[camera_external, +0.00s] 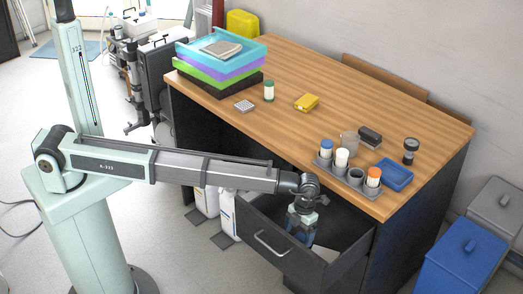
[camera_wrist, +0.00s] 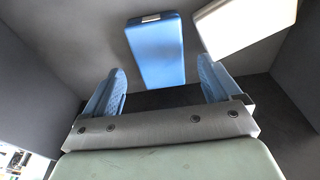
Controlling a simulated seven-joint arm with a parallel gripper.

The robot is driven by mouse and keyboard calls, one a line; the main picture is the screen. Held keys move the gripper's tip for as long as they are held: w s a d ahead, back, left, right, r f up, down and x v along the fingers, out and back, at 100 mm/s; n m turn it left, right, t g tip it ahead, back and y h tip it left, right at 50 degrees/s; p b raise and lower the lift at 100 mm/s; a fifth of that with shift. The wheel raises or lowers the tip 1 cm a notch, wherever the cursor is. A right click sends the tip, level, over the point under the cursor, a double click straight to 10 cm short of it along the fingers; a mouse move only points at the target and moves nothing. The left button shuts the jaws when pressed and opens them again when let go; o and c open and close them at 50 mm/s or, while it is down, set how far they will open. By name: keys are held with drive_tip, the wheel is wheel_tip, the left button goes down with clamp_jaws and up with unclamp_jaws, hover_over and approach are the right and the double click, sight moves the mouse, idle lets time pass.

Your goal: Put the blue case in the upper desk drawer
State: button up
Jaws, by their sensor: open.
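The upper desk drawer (camera_external: 262,240) is pulled open at the front of the desk. My gripper (camera_external: 301,226) reaches down into it, with the lower part partly hidden by the drawer front. In the wrist view, my gripper (camera_wrist: 160,72) is open, with its two blue fingers wide apart. The blue case (camera_wrist: 155,45) lies inside the drawer, beyond and between the fingertips, with clear gaps on both sides. In the external view I cannot tell the case from the blue fingers.
A white object (camera_wrist: 245,25) lies in the drawer to the right of the case. Grey and blue bins (camera_external: 462,262) stand at right.

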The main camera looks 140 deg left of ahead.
sight(300, 240)
wheel_tip(300, 240, up, 8)
drive_tip(key=a, duration=0.1)
drive_tip(key=shift+a+r, duration=0.15)
drive_tip(key=shift+r, duration=0.05)
